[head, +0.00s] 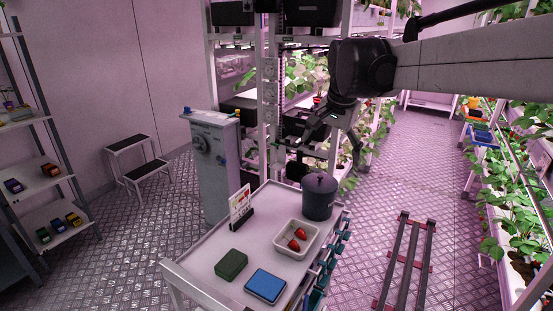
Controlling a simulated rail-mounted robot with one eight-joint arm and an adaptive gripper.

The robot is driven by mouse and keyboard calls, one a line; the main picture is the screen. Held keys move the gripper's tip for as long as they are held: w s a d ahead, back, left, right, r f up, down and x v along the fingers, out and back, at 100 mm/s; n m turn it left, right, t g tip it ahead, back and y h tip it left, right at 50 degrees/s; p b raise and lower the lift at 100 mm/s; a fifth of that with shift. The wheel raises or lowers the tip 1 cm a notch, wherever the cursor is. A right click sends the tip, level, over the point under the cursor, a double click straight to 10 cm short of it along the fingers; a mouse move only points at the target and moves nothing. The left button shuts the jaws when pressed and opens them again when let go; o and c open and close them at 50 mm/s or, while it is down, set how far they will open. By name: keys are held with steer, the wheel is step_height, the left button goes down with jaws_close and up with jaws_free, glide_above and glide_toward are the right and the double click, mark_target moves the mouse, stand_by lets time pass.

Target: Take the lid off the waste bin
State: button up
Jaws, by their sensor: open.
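The waste bin (318,205) is a dark grey cylinder standing upright at the far right corner of the white cart (205,243). Its dark lid (320,183) sits on top, with a small knob at the centre. My gripper (328,155) is black, open and empty. It appears above the bin in the head view, its fingers spread and pointing down, apart from the lid. The exact height and depth of the gap cannot be told from this one view.
On the cart are a white tray (277,246) with red berries, a card stand (241,210), a green box (231,264) and a blue box (266,285). A grey cabinet (215,170) stands behind. Plant racks (500,205) line the right. Floor rails (406,260) lie right of the cart.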

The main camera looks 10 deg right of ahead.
steer(key=w+d+f+m+g+p, duration=0.1)
steer(key=w+m, duration=0.1)
steer(key=w, duration=0.4)
steer(key=w+d+f+m+g, duration=0.1)
steer(key=w+d+m, duration=0.1)
steer(key=w, duration=0.4)
steer(key=m+g+p, duration=0.1)
steer(key=m, duration=0.3)
glide_toward(321, 176)
steer(key=f, duration=0.5)
steer(key=f+p, duration=0.1)
steer(key=f, duration=0.4)
steer(key=shift+w+f+p, duration=0.2)
steer(key=shift+f+p, duration=0.05)
steer(key=shift+p, duration=0.05)
steer(key=shift+s, duration=0.1)
steer(key=c, duration=1.6)
